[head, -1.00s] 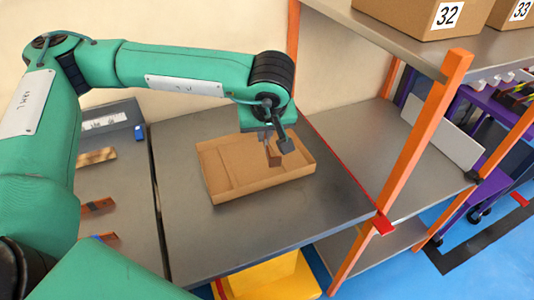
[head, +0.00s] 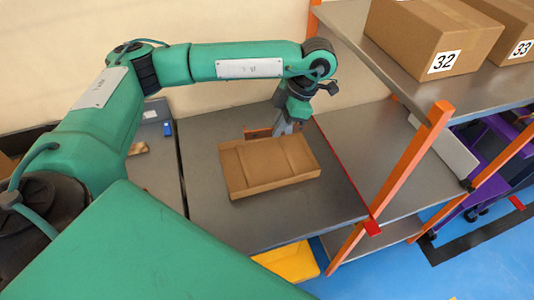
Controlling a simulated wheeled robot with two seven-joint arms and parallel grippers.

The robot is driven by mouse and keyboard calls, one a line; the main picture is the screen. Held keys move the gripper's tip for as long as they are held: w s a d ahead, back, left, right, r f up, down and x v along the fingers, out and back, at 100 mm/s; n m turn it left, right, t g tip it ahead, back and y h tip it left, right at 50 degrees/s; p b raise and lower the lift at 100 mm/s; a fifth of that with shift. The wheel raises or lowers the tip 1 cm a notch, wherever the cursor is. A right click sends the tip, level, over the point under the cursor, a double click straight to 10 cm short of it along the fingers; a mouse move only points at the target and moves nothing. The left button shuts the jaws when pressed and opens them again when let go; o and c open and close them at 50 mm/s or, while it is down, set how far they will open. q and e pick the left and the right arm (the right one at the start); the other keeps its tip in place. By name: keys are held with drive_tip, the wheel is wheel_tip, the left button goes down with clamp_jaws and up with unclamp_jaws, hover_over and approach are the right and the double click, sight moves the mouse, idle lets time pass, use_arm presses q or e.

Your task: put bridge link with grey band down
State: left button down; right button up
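The bridge link, a flat copper-coloured bar (head: 258,133), shows just behind the far wall of the cardboard tray (head: 250,189). My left gripper (head: 284,128) points down at the tray's far edge, its fingers at the bar's right end. It appears shut on the bar, though the fingertips are partly hidden by the tray wall. I cannot make out a grey band, nor whether the bar touches the table. The tray lies on the grey table (head: 220,225), and its divided floor looks empty. My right gripper is not in view.
An orange-posted shelf (head: 405,165) stands right of the table, with boxes 32 (head: 430,40) and 33 (head: 505,25) on top. A red strip (head: 345,172) marks the table's right edge. The table is clear in front of the tray. A yellow object (head: 290,262) sits below.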

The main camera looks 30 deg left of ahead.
use_arm(q)
drive_tip(key=shift+s+a+r+n, duration=0.1)
drive_tip(key=shift+s+r+n, duration=0.1)
drive_tip(key=shift+n, duration=0.4)
drive_tip(key=shift+f, duration=0.35)
hover_over(270, 181)
drive_tip(key=w+d, duration=0.1)
wheel_tip(270, 181, down, 14)
drive_tip(key=shift+w+d+r, duration=0.1)
drive_tip(key=shift+d, duration=0.05)
drive_tip(key=shift+f+p, duration=0.35)
wheel_tip(270, 181, down, 5)
drive_tip(key=shift+r+p, duration=0.2)
drive_tip(key=shift+p, duration=0.2)
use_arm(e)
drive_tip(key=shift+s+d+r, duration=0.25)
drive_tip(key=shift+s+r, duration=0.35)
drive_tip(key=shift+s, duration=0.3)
use_arm(q)
drive_tip(key=shift+f, duration=0.1)
